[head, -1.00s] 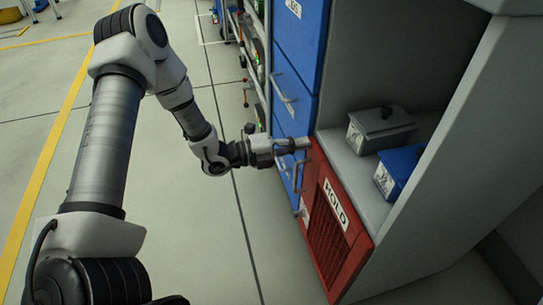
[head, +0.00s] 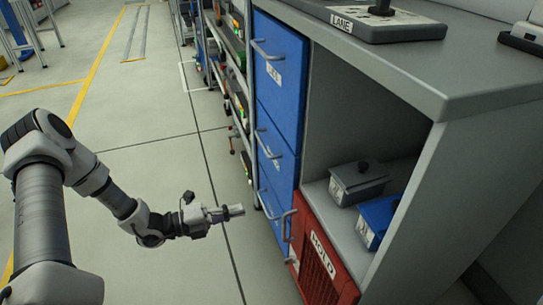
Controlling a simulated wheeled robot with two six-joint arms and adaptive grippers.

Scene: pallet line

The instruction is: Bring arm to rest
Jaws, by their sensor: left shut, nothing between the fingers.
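My left arm comes in from the left in the head view. Its gripper (head: 234,211) is shut and empty, over the open floor just left of the blue drawers (head: 282,75). It points right, toward the lowest blue drawer (head: 273,212), and looks apart from its handle. My right gripper is not in view.
A grey bench (head: 452,82) stands on the right, with a red HOLD panel (head: 318,262) low down. A grey bin (head: 359,182) and a blue bin (head: 377,217) sit on its shelf. Shelving lines the back.

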